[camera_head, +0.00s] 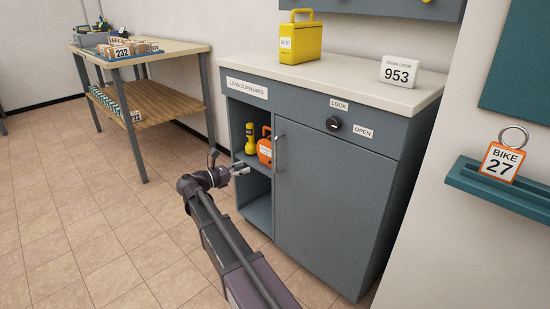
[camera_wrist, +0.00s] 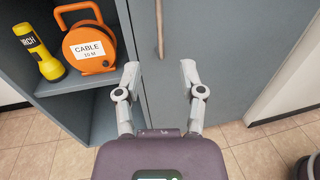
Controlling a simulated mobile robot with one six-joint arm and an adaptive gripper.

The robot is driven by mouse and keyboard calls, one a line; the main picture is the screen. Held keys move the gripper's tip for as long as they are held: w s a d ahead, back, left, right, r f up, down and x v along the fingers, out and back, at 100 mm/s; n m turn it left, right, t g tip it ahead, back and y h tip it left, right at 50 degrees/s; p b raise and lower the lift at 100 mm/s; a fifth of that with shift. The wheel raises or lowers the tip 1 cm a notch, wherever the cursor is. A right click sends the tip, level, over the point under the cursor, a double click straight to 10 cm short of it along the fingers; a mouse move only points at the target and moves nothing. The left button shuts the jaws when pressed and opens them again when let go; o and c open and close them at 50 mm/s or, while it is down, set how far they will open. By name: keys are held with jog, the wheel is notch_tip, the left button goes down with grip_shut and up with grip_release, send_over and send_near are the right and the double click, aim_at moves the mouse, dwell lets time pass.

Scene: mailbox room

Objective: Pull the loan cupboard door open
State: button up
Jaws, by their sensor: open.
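The loan cupboard (camera_head: 229,110) is grey with a cream top and an open shelf bay at its left. Its door (camera_head: 325,200) looks shut. The door's slim vertical handle (camera_head: 278,152) is near the door's left edge; it also shows in the wrist view (camera_wrist: 160,30). The lock knob (camera_head: 333,124) is black and sits above the door between labels LOCK and OPEN. My gripper (camera_head: 240,170) is open and empty in front of the cupboard. In the wrist view my gripper (camera_wrist: 159,75) has its fingers apart, with the handle ahead, between and beyond the tips.
An orange cable reel (camera_wrist: 88,45) and a yellow torch (camera_wrist: 38,50) stand on the cupboard shelf, left of the door. A yellow case (camera_head: 300,42) and a 953 sign (camera_head: 399,71) stand on top. A wooden table (camera_head: 150,97) is at left. The floor before the door is clear.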

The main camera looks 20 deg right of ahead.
jog(key=shift+d, duration=0.1)
send_over(275, 171)
jog(key=shift+w+d, duration=0.2)
dwell(0.6)
grip_shut()
jog(key=shift+a, duration=0.1)
